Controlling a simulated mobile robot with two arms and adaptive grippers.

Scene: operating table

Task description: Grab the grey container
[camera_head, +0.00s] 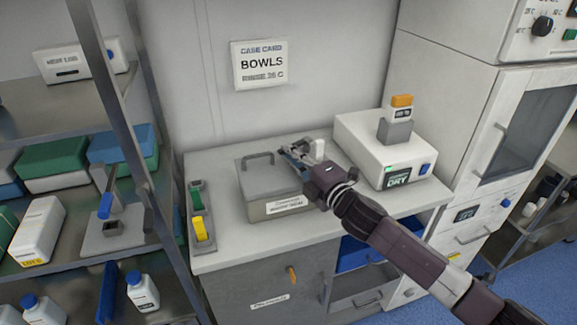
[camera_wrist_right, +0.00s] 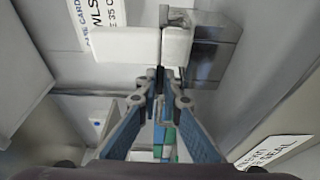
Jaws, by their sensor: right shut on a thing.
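A grey box-shaped container (camera_head: 268,190) with a handle and a white label on its front stands on the counter. My right gripper (camera_head: 288,152) reaches over the container's right back part, its arm coming from the lower right. Its blue fingers (camera_wrist_right: 160,80) are closed together in the right wrist view, at the edge of a white block (camera_wrist_right: 130,44) with a shiny grey piece (camera_wrist_right: 215,55) beside it. A white piece (camera_head: 319,149) also shows by the gripper in the head view. I cannot tell how these pieces join the container. My left gripper is not in view.
A white dryer (camera_head: 378,150) with a small grey holder (camera_head: 395,131) stands right of the container. A narrow tray (camera_head: 197,215) with green and yellow items lies left. Shelves (camera_head: 80,100) stand at far left. A BOWLS sign (camera_head: 260,65) hangs behind.

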